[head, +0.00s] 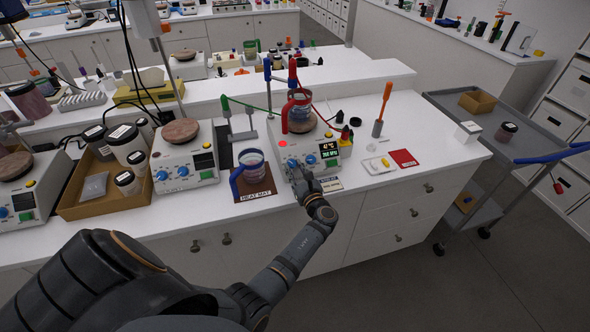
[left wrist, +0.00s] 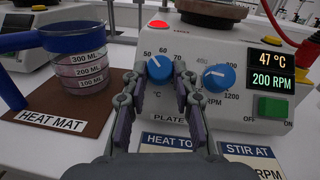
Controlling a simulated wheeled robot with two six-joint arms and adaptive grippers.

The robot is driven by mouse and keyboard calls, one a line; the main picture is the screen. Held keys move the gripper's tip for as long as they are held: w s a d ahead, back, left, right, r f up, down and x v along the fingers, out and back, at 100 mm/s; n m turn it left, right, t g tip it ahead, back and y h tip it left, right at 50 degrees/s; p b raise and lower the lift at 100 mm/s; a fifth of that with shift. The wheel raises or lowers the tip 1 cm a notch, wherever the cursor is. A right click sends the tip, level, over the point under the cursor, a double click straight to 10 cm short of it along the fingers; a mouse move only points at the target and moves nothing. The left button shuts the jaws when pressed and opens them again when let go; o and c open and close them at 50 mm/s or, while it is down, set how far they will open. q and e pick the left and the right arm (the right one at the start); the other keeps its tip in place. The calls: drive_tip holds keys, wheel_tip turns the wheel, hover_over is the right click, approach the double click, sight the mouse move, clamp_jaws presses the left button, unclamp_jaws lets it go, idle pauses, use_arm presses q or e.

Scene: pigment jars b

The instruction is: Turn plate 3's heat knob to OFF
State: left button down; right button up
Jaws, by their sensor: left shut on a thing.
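The hotplate (head: 327,142) in front of me is white, with a display (left wrist: 270,69) reading 47 °C and 200 RPM and a lit red lamp (left wrist: 158,24). The label reads "PLATE"; its number is hidden behind my gripper. My left gripper (left wrist: 160,85) is shut on the left blue knob (left wrist: 159,66), the one on the °C scale, with one finger on each side. Its white mark points up-left, near 50. The right blue RPM knob (left wrist: 219,77) is free. My left gripper also shows at the hotplate's front in the head view (head: 298,170). My right gripper is not in view.
A blue-handled beaker (left wrist: 85,65) stands on the brown heat mat (left wrist: 85,124) just left of the hotplate. A green switch (left wrist: 272,107) is at the panel's right. A grey cart (head: 540,150) stands at the right.

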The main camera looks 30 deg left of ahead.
use_arm(q)
drive_tip(key=shift+f+n+g+b, duration=0.15)
drive_tip(key=shift+n+g+b, duration=0.25)
drive_tip(key=shift+b, duration=0.2)
drive_tip(key=n+g+b, duration=0.2)
drive_tip(key=n+b, duration=0.1)
drive_tip(key=w+n+g+b, duration=0.1)
drive_tip(key=n+g+b, duration=0.2)
drive_tip(key=n, duration=0.1)
drive_tip(key=n+g+b, duration=0.3)
drive_tip(key=n+b, duration=0.1)
drive_tip(key=shift+w+d+r+y, duration=0.2)
drive_tip(key=shift+r+y, duration=0.05)
drive_tip(key=shift+y, duration=0.15)
drive_tip(key=n+g, duration=0.1)
drive_tip(key=n+g+h+b, duration=0.1)
drive_tip(key=n+b, duration=0.1)
drive_tip(key=n, duration=0.1)
drive_tip(key=shift+w+r+g+h, duration=0.2)
drive_tip(key=shift+r+g+h, duration=0.1)
drive_tip(key=shift+g, duration=0.1)
drive_tip(key=shift+w+a+r+n+g+h+b, duration=0.15)
drive_tip(key=shift+n+g+h+b, duration=0.4)
drive_tip(key=shift+n, duration=0.35)
drive_tip(key=shift+s+r+n+g+h+b, duration=0.1)
drive_tip(key=shift+n+g+h+b, duration=0.25)
drive_tip(key=shift+n+h, duration=0.45)
drive_tip(key=shift+n, duration=0.3)
